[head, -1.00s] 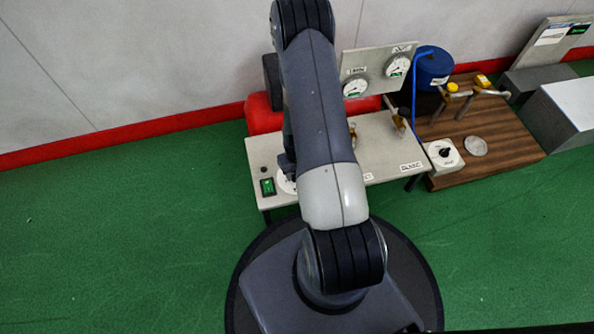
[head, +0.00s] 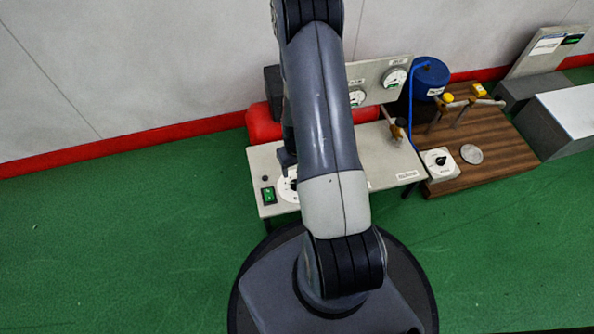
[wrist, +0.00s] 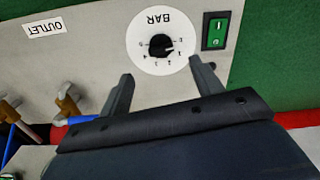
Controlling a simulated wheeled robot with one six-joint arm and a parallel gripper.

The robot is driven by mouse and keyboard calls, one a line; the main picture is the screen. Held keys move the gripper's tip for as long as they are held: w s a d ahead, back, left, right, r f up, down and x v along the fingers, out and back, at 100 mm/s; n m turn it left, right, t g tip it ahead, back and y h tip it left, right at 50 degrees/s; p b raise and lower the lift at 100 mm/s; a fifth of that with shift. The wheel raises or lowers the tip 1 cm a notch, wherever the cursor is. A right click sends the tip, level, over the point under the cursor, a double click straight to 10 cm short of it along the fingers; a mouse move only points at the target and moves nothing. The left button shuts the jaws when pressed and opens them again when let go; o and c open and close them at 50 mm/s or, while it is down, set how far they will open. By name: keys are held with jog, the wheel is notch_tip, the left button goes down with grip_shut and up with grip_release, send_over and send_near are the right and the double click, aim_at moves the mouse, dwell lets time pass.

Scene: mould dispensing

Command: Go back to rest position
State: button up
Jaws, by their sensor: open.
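My gripper (wrist: 163,82) shows in the wrist view with its two dark fingers spread apart and nothing between them. The white BAR dial (wrist: 146,45) with a black knob (wrist: 160,46) lies just beyond the fingertips, and the fingers look clear of the knob. In the head view my arm covers much of the light grey panel. Part of the same dial (head: 287,190) shows at the arm's left edge, below a dark part of my gripper (head: 287,158).
A green switch (head: 268,195) sits left of the dial. Two gauges stand behind, one partly covered by my arm. A red tank (head: 262,124) is behind the panel. A wooden board (head: 500,150) with a blue pot (head: 431,76) stands right. The green floor at left is clear.

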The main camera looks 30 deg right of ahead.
aim_at(297, 181)
jog(key=shift+r, duration=0.95)
jog(key=shift+f, duration=0.15)
notch_tip(297, 181, down, 10)
jog(key=b, duration=0.4)
jog(key=shift+f, duration=0.35)
jog(key=shift+m, duration=0.3)
